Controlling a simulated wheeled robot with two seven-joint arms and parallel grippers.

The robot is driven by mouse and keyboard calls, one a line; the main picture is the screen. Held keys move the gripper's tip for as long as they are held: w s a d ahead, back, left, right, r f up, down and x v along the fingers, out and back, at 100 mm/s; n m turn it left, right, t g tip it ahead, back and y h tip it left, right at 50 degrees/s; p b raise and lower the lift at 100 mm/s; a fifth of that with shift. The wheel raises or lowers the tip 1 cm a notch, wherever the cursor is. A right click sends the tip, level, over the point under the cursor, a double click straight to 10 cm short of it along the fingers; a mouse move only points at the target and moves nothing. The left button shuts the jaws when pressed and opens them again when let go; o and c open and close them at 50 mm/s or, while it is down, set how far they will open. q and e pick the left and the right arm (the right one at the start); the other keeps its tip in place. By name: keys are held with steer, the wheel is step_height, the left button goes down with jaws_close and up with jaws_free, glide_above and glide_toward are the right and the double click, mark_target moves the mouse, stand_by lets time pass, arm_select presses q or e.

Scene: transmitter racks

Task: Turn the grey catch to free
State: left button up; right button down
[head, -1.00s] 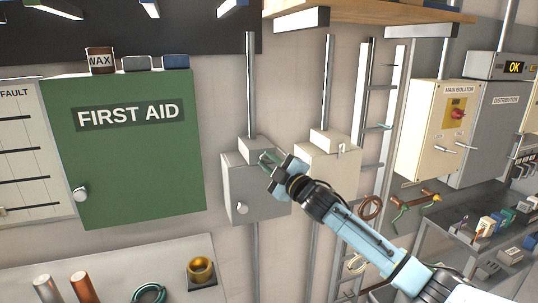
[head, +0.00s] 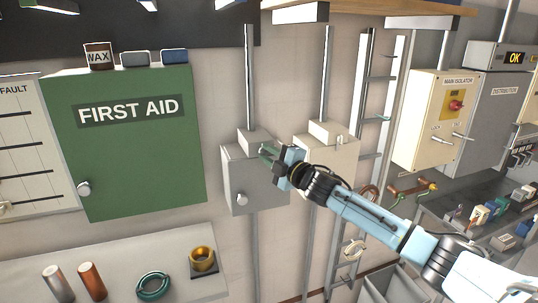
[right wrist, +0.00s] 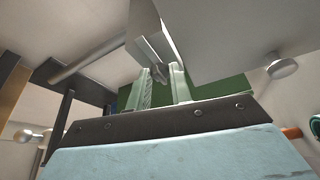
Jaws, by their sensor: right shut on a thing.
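The grey box (head: 235,168) hangs on the wall with a round knob (head: 241,199) on its front and a smaller block on top. My right gripper (head: 267,153) is at the box's upper right, beside the top block. In the right wrist view its two green fingers (right wrist: 162,86) stand close on either side of a small grey metal catch (right wrist: 161,72) by the box, and are shut on it. In the head view the gripper hides the catch. Which way the catch is turned is hard to tell. My left gripper is out of view.
A cream box (head: 335,155) with its own small catch (head: 340,140) hangs just right of the gripper, behind my arm. A green first aid cabinet (head: 130,150) is on the left. Vertical conduits run above and below both boxes. A ladder (head: 375,120) stands farther right.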

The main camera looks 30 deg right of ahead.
steer(key=c, duration=1.3)
jaws_free()
steer(key=shift+o, duration=0.2)
steer(key=s+d+f+b, duration=0.1)
steer(key=s+b, duration=0.3)
steer(key=s, duration=0.9)
steer(key=shift+d+f, duration=0.15)
steer(key=shift+d, duration=0.3)
